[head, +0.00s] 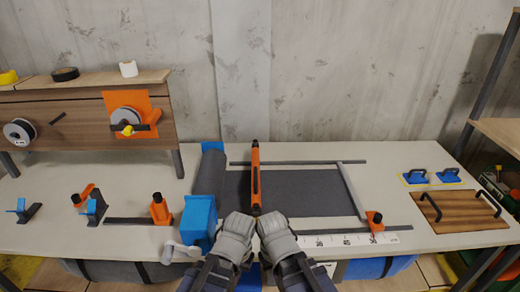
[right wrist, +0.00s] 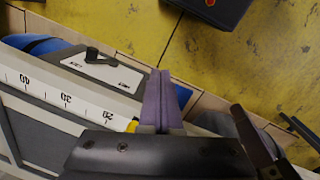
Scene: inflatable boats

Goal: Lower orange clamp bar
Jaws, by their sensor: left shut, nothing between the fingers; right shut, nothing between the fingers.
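The orange clamp bar (head: 255,178) has black ends and a dark slot. In the head view it crosses the left part of the dark sheet (head: 300,192), and its far end shows beyond the back rail. I cannot tell its exact height above the table. My left gripper (head: 238,219) and right gripper (head: 270,219) are side by side at the bar's near end, one on each side. Both are shut and empty; contact with the bar is unclear. The right wrist view shows the right gripper's purple fingers (right wrist: 160,100) closed together, with no bar visible there.
A blue block (head: 199,222) stands left of my grippers. A white ruler strip (head: 345,240) lies along the front edge. An orange-based knob (head: 375,221) sits on the front rail at right. A wooden board with black handles (head: 460,211) lies further right.

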